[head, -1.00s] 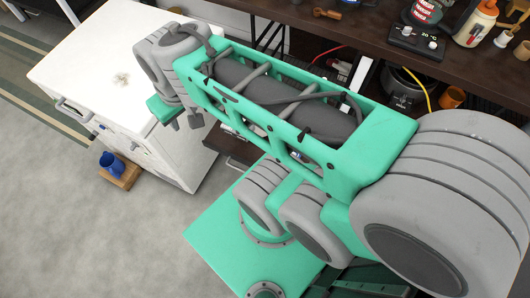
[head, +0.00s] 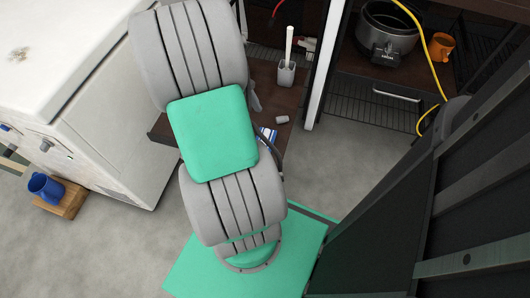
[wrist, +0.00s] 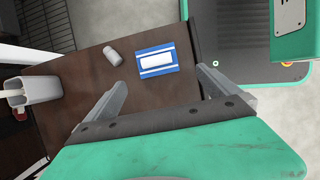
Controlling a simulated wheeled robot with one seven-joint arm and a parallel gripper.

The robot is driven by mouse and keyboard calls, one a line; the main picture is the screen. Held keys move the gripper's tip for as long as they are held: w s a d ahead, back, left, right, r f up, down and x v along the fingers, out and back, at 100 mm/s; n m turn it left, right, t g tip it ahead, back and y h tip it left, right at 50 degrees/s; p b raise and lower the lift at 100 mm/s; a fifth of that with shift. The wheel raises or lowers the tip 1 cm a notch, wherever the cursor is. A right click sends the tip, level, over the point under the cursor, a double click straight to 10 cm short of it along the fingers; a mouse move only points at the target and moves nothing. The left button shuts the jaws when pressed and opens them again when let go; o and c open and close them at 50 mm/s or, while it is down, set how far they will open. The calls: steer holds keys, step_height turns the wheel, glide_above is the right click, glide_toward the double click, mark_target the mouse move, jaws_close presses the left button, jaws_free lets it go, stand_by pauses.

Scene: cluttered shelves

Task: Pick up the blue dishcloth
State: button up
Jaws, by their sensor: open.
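The blue dishcloth (wrist: 168,71) lies flat on a dark brown shelf board, blue with white stripes and a white middle, in the wrist view. It also shows partly behind my arm in the head view (head: 268,134). My gripper (wrist: 161,80) is open and empty. In the wrist view its two fingers reach toward the cloth, one to each side of it in the picture, and the cloth appears beyond the tips. I cannot tell the gap in depth. In the head view my arm hides the gripper.
A small grey-white cylinder (wrist: 112,55) lies left of the cloth. A grey holder (wrist: 40,84) with a white handle stands farther left, also seen in the head view (head: 287,73). A white cabinet (head: 125,110) is left of my arm. A cooker (head: 388,32) is at right.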

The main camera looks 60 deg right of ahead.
mark_target(263, 136)
steer(key=b+x, duration=0.1)
steer(key=x, duration=0.1)
steer(key=b+x, duration=0.2)
steer(key=x, duration=0.1)
steer(key=b+x, duration=0.1)
steer(key=x, duration=0.2)
steer(key=shift+s+d+f, duration=0.1)
steer(key=shift+s+d, duration=0.15)
steer(key=shift+d, duration=0.05)
steer(key=c, duration=1.4)
step_height(263, 136, up, 28)
steer(key=p, duration=1.4)
